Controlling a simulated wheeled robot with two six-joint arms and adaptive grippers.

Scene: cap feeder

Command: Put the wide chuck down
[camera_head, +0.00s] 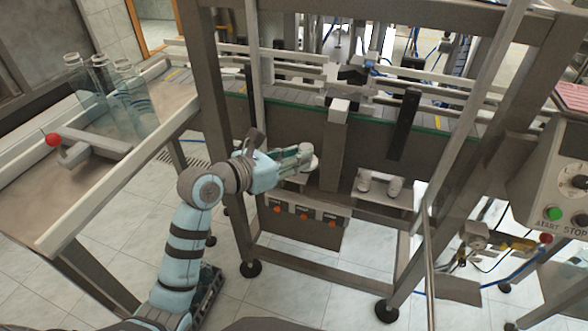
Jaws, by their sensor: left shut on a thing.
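My left gripper (297,156) reaches in from the left and is shut on a pale, rounded piece, which I take to be the wide chuck (309,163). The fingers hide part of it. It is at the front of the machine frame, above a grey box with orange buttons (303,215). Below the gripper is a pale disc-like surface (296,181); I cannot tell whether the chuck touches it. My right gripper is not in view.
Dark frame posts (213,120) stand beside my left arm. A conveyor (285,108) runs behind the gripper. Clear bottles (130,95) stand on the left table near a red-knobbed lever (53,139). A control panel (553,185) is at right.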

